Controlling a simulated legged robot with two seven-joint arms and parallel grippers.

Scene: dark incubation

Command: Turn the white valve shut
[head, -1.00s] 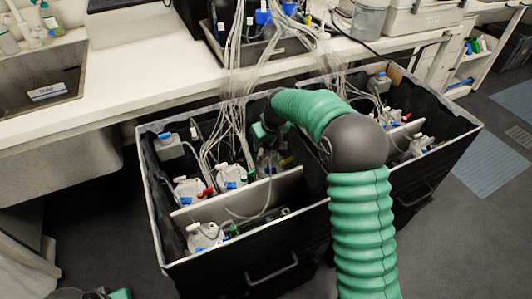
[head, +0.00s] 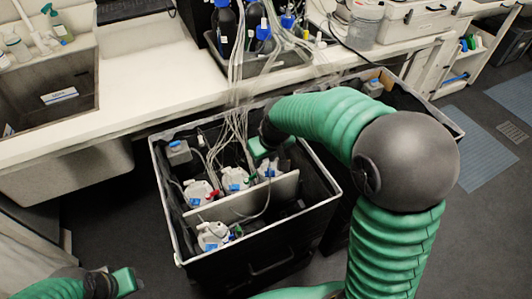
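Several white jugs with blue, red and green fittings sit in the left black bin; two of them are a front jug (head: 212,235) and a middle jug (head: 235,179). I cannot make out which fitting is the white valve. My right gripper (head: 262,149) reaches down into the bin's back right part, close to a jug with blue fittings (head: 271,168). Its fingertips are too small and partly hidden, so its opening and any contact are unclear. My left gripper (head: 126,281) is at the lower left, outside the bin and away from the jugs; its opening is unclear.
The left bin (head: 168,225) has a white divider (head: 240,205) across it. White tubes (head: 237,75) run from the bench into it. A second bin (head: 435,115) is partly behind my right arm. The bench (head: 140,90) with a sink lies behind.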

